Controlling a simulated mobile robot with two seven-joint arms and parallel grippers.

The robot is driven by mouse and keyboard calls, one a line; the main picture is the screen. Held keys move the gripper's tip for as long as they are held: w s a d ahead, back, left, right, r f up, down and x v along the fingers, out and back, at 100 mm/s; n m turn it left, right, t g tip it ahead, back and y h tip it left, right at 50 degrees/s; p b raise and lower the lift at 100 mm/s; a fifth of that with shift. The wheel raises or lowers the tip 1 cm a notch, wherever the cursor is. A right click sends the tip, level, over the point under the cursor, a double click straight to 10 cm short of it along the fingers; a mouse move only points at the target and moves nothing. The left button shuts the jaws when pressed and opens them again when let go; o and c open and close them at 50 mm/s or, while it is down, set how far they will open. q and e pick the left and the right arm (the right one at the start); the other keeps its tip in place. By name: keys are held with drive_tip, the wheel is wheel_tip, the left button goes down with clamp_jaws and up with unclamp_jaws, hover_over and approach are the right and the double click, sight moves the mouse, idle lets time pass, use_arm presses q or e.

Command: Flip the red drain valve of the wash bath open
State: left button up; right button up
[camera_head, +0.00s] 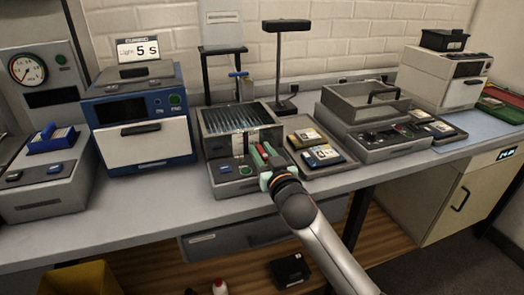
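The wash bath (212,150) is a grey box with a ribbed, slatted basin, standing mid-bench in the head view. A small red part (269,149), which looks like the drain valve, is at the bath's front right. A dark green part is just left of it. My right gripper (264,174) comes up from the lower right and is right in front of these parts, at the bath's front edge. Its fingertips are small and partly merge with the parts behind. I cannot tell whether it touches the red part or how far its fingers are apart. My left gripper is not in view.
A blue-framed machine (150,142) stands left of the bath. A tank (221,25) on a stand and a black post (279,60) rise behind it. A tray with labelled blocks (322,155) and a grey lidded unit (372,142) are to the right. The bench's front strip is clear.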

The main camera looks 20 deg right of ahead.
drive_tip(key=shift+o, duration=0.9)
drive_tip(key=shift+s, duration=0.1)
drive_tip(key=s, duration=1.2)
drive_tip(key=shift+s+d, duration=0.15)
drive_tip(key=shift+d, duration=0.15)
